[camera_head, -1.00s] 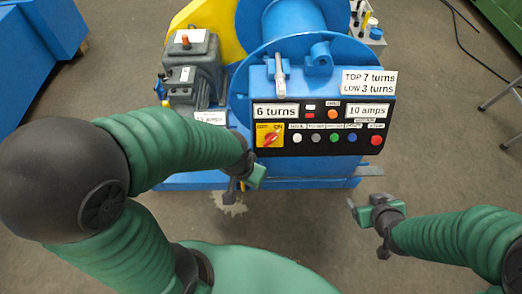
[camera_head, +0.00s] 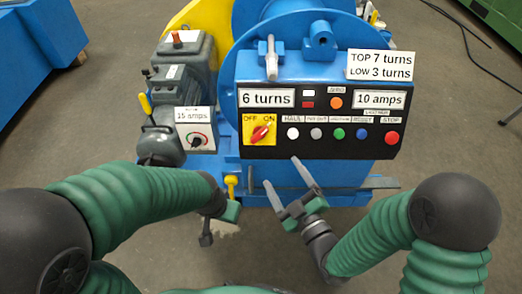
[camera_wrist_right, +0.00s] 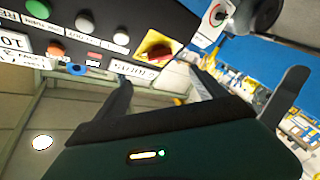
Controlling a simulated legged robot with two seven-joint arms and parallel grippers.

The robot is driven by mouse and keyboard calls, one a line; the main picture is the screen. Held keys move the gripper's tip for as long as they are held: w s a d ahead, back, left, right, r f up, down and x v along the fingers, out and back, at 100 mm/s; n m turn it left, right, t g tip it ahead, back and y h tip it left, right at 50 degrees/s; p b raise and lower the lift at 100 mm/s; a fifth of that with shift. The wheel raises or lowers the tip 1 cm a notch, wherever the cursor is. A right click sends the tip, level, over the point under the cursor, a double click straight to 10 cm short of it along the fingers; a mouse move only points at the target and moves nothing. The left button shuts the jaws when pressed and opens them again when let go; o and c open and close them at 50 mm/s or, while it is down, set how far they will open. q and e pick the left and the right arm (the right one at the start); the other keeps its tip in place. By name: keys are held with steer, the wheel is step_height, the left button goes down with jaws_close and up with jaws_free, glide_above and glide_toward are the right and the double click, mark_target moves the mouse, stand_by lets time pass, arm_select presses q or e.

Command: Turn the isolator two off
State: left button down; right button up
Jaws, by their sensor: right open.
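A red rotary switch (camera_head: 260,131) on a yellow plate marked OFF and ON sits at the left of the black control panel; it also shows in the right wrist view (camera_wrist_right: 157,48). Its handle slants up toward ON. A second, smaller rotary knob (camera_head: 196,140) is on a white plate reading 15 amps, left of the panel. I cannot read which is isolator two. My right gripper (camera_head: 281,171) is open and empty, just below the panel and the yellow plate, not touching them. My left gripper (camera_head: 220,219) is low at the left; its jaws are unclear.
The black panel (camera_head: 320,150) also bears several push buttons, including a red stop button (camera_head: 392,138). A grey motor (camera_head: 180,75) stands at the left and a blue drum (camera_head: 300,35) behind. A yellow-topped lever (camera_head: 231,182) stands close to my left gripper.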

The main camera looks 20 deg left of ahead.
mark_target(260, 138)
steer(key=b+x, duration=0.3)
steer(key=x, duration=1.1)
steer(key=shift+w+a+b, duration=0.1)
steer(key=shift+a+b, duration=0.15)
steer(key=shift+b, duration=0.15)
arm_select(q)
steer(key=x, duration=0.2)
steer(key=s+x, duration=0.1)
steer(key=x, duration=0.2)
steer(key=shift+f, duration=0.4)
arm_select(e)
steer(key=c, duration=1.4)
steer(key=shift+o, duration=0.2)
